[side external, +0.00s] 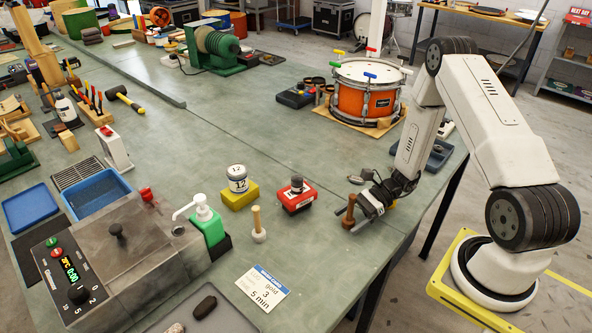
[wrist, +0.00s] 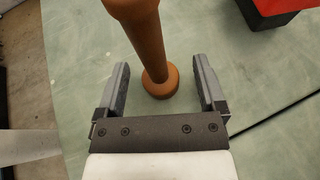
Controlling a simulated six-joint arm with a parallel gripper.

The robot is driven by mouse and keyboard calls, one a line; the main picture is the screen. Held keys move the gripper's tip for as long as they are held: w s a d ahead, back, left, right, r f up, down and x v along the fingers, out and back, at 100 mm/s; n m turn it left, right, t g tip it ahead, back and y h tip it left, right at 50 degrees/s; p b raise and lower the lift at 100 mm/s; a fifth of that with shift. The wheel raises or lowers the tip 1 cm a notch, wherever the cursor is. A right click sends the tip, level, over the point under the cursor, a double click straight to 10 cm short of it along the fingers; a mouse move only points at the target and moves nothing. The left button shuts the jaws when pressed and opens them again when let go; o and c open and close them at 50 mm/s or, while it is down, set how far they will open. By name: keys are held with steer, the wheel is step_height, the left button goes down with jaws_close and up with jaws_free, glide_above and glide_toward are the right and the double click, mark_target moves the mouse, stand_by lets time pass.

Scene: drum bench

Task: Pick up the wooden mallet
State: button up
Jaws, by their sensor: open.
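The brown wooden mallet (side external: 349,211) stands upright on the bench near its front right edge, with a wider top and a wider round foot. In the wrist view the mallet (wrist: 148,45) rises towards the camera, its top cut off by the upper edge. My gripper (side external: 366,207) is low over the bench, just right of the mallet in the side view. In the wrist view my gripper (wrist: 161,66) is open, one finger on each side of the mallet's lower part, with a visible gap on both sides. Nothing is held.
A red box (side external: 297,197) with a small jar on it stands left of the mallet. A pale pin with a white base (side external: 258,226) is further left. An orange drum (side external: 366,92) stands behind. The bench (side external: 330,262) is clear in front of the mallet.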

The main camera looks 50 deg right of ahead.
steer(key=shift+a, duration=0.2)
stand_by(0.4)
jaws_close()
steer(key=shift+r, duration=0.15)
steer(key=shift+r, duration=0.8)
steer(key=s+a+r, duration=0.2)
steer(key=s+r, duration=0.9)
steer(key=s, duration=0.2)
steer(key=shift+s+a, duration=0.2)
steer(key=shift+s, duration=0.15)
